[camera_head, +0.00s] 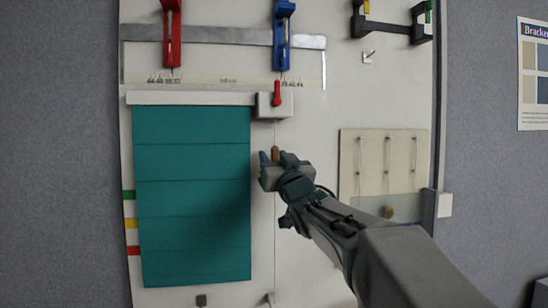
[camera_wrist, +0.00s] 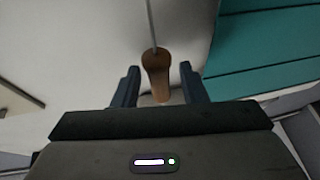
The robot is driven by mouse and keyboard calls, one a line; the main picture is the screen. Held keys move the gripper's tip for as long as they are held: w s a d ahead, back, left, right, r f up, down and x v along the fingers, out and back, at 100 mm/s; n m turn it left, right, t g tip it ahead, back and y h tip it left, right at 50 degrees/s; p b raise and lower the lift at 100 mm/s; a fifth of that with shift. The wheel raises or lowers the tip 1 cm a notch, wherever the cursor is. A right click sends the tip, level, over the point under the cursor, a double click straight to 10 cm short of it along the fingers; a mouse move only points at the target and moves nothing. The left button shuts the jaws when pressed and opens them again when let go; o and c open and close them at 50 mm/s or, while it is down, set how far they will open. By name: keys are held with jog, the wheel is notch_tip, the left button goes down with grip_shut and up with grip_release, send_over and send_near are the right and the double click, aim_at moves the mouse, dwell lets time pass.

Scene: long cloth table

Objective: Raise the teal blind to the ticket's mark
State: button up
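The teal blind (camera_head: 193,190) hangs from a white headrail, its bottom edge below the green (camera_head: 129,195), yellow (camera_head: 131,223) and red (camera_head: 134,251) marks on the board's left edge. A thin cord hangs right of the blind, with a wooden pull knob (camera_head: 275,153) on it. My gripper (camera_head: 278,158) is at the knob. In the wrist view, the knob (camera_wrist: 158,78) hangs between the fingers of my gripper (camera_wrist: 159,70), with a gap on each side. A red lever (camera_head: 277,93) stands on a white box above. I cannot make out a ticket.
Red (camera_head: 172,35) and blue (camera_head: 283,35) clamps hold a metal strip above the blind. A beige panel (camera_head: 350,150) with several short cords is right of my gripper. A black bracket (camera_head: 390,27) is at upper right. A poster (camera_head: 533,70) hangs on the grey wall.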

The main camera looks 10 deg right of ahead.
grip_shut()
jog(key=shift+f, duration=0.2)
notch_tip(320, 180, down, 22)
jog(key=b, duration=2)
jog(key=shift+f+b, duration=0.25)
jog(key=shift+b, duration=0.15)
grip_release()
